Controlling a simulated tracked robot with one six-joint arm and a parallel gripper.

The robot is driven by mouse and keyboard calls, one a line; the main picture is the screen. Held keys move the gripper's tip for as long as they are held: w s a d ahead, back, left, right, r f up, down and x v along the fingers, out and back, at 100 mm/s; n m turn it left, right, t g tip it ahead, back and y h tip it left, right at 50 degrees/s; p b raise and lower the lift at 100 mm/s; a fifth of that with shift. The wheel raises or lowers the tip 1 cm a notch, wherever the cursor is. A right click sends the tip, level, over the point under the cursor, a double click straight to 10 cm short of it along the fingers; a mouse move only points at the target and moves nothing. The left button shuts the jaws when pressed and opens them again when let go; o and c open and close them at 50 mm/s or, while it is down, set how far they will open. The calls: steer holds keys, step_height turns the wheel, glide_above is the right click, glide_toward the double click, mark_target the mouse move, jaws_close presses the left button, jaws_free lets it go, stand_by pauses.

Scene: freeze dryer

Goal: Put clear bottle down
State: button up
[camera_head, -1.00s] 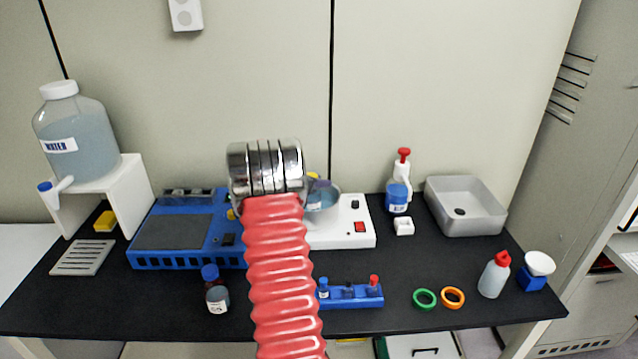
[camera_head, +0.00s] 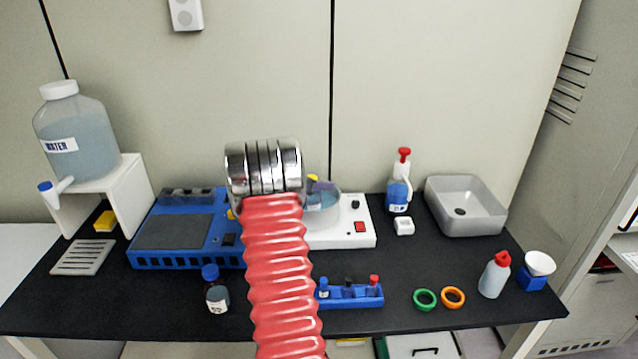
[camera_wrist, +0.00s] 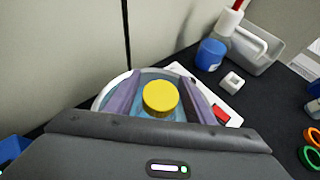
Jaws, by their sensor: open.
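A bottle with a yellow cap (camera_wrist: 160,97) stands in a round bowl (camera_wrist: 101,101) of bluish liquid in the wrist view. Its body is mostly hidden below the cap, so I cannot tell whether it is clear. My gripper (camera_wrist: 162,80) is open, with one finger on each side of the cap. I cannot tell whether the fingers touch it. In the head view, the bowl (camera_head: 330,212) shows just right of my arm's metal joint, and my arm hides most of the gripper.
The bowl sits on a white heating unit (camera_head: 352,238). Left of it is a blue device (camera_head: 160,262). A brown blue-capped bottle (camera_head: 217,298) and a blue rack (camera_head: 352,297) stand in front. A grey sink (camera_head: 440,190) is at the right. Dark table is clear around the coloured rings.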

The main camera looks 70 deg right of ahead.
steer(key=v, duration=1.1)
steer(key=shift+a+r, duration=0.1)
steer(key=shift+a, duration=0.05)
stand_by(0.4)
steer(key=w+a+r+m+t+y, duration=0.1)
steer(key=a+r+m+t, duration=0.15)
steer(key=a, duration=0.75)
steer(key=w+a+r+m+t+y, duration=0.1)
steer(key=a+r+m+y, duration=0.15)
steer(key=a, duration=0.75)
steer(key=w+a+r+m+t, duration=0.1)
steer(key=a+r+m, duration=0.15)
steer(key=a, duration=0.75)
steer(key=s+a+m+t+y, duration=0.1)
steer(key=s+a+m+y, duration=0.1)
steer(key=a, duration=0.8)
steer(key=s+a+m+t+y, duration=0.2)
steer(key=s+a+y, duration=0.1)
steer(key=a, duration=0.8)
steer(key=s+a+m+t+y, duration=0.2)
steer(key=s+a, duration=0.3)
steer(key=a, duration=0.6)
steer(key=shift+f+m+y, duration=0.35)
steer(key=shift+f+y, duration=0.1)
steer(key=shift+y, duration=0.1)
